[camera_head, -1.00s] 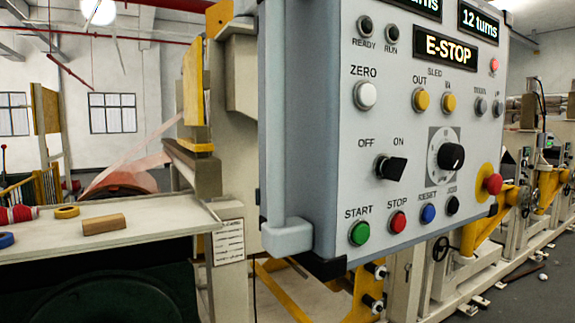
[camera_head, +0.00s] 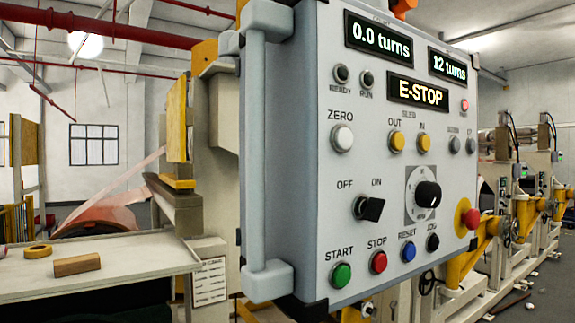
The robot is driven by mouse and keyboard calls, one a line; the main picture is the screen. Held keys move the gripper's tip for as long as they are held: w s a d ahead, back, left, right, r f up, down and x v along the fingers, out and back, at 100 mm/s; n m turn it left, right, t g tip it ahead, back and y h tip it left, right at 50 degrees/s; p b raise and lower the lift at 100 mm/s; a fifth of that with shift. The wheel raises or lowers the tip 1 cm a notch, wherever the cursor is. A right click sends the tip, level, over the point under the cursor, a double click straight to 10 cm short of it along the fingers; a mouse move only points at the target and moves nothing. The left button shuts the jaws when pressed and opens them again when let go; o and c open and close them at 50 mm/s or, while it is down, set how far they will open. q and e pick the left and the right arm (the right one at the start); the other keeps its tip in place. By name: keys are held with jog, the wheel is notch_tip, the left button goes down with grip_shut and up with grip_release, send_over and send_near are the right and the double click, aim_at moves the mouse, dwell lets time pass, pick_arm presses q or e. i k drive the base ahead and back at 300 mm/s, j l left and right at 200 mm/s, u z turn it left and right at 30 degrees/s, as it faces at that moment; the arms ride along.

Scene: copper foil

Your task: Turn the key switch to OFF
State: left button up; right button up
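The key switch (camera_head: 369,208) is a black knob on the grey control panel (camera_head: 318,255), below the labels OFF, at its upper left, and ON, above it. The knob's handle points to the right; I cannot tell for sure which label it is set to. The display above reads E-STOP (camera_head: 418,91). Neither of my grippers is in view, and nothing touches the switch.
Around the switch sit the START (camera_head: 341,275), STOP (camera_head: 378,261) and RESET (camera_head: 408,251) buttons, a rotary dial (camera_head: 427,194) and a red emergency button (camera_head: 470,218). A handle (camera_head: 256,150) juts from the panel's left edge. A bench (camera_head: 120,264) stands left.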

aim_at(371, 210)
jog(key=l+u, duration=0.15)
jog(key=u, duration=0.15)
jog(key=l+u, duration=0.7)
jog(key=l, duration=0.8)
jog(key=k+l, duration=0.15)
jog(key=l, duration=0.3)
jog(key=l+u, duration=0.1)
jog(key=l, duration=0.3)
jog(key=k+l, duration=0.15)
jog(key=l, duration=0.3)
jog(key=k+l, duration=0.1)
jog(key=l, duration=0.3)
jog(key=u, duration=0.05)
